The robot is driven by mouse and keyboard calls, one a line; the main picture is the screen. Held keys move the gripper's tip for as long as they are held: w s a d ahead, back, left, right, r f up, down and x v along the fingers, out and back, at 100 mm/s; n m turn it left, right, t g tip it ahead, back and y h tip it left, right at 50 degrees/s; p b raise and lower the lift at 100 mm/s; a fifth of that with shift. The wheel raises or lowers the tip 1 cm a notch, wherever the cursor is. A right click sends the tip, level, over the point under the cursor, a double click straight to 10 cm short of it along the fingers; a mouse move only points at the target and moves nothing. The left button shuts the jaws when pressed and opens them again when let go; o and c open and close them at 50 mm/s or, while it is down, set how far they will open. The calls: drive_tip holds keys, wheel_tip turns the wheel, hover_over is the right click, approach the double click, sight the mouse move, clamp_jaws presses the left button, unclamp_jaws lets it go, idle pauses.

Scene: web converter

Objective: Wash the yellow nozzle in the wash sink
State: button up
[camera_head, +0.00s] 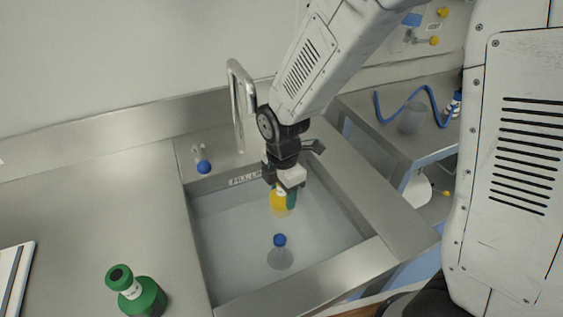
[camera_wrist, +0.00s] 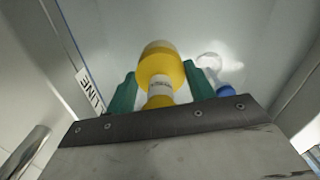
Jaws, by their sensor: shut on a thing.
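The wash sink (camera_head: 345,236) is a steel basin holding clear liquid, set in the counter. My gripper (camera_head: 283,192) is inside the basin outline, pointing down. Its green fingers are shut on the yellow nozzle (camera_head: 279,204), which has a pale band. In the wrist view the yellow nozzle (camera_wrist: 160,66) sits between the two green fingers (camera_wrist: 158,95). Its lower part looks to be in or just at the liquid; I cannot tell exactly how deep.
A clear bottle with a blue cap (camera_head: 280,255) is in the sink near the front. A green bottle (camera_head: 137,292) stands on the left counter. A faucet (camera_head: 240,100) and a blue knob (camera_head: 203,167) are behind the sink. A side table (camera_head: 385,140) holds a blue hose (camera_head: 408,103).

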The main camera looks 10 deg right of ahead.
wheel_tip(320, 180, up, 12)
drive_tip(key=shift+r, duration=0.2)
idle(0.5)
idle(1.0)
